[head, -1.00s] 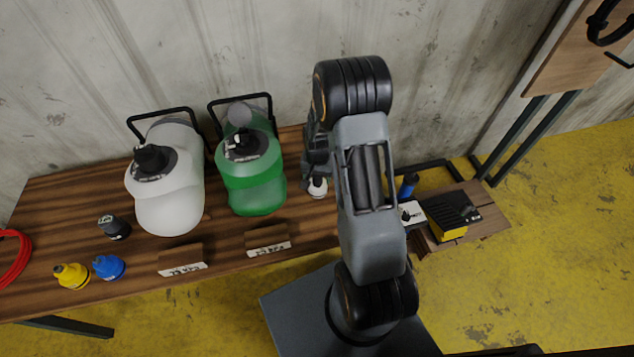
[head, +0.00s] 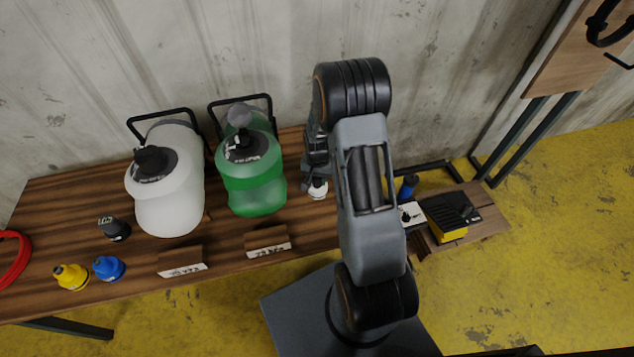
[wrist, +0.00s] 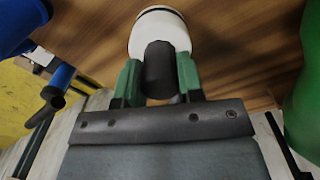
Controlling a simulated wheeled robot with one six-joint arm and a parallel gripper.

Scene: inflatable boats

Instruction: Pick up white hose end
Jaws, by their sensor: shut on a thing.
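The white hose end (wrist: 160,33) has a white round body and a dark grey stem. In the wrist view its stem sits between the two green fingers of my gripper (wrist: 158,80), which is shut on it. In the head view the white hose end (head: 318,189) shows on the wooden table beside my arm, right of the green jug. My gripper (head: 314,182) is mostly hidden there by my own arm. I cannot tell whether the hose end is touching the table.
A green jug (head: 252,175) and a white jug (head: 170,195) stand to the left on the wooden table (head: 225,235). Grey (head: 115,229), yellow (head: 70,277) and blue (head: 108,268) hose ends lie further left. A side shelf (head: 485,222) holds a yellow-and-black item (head: 450,228).

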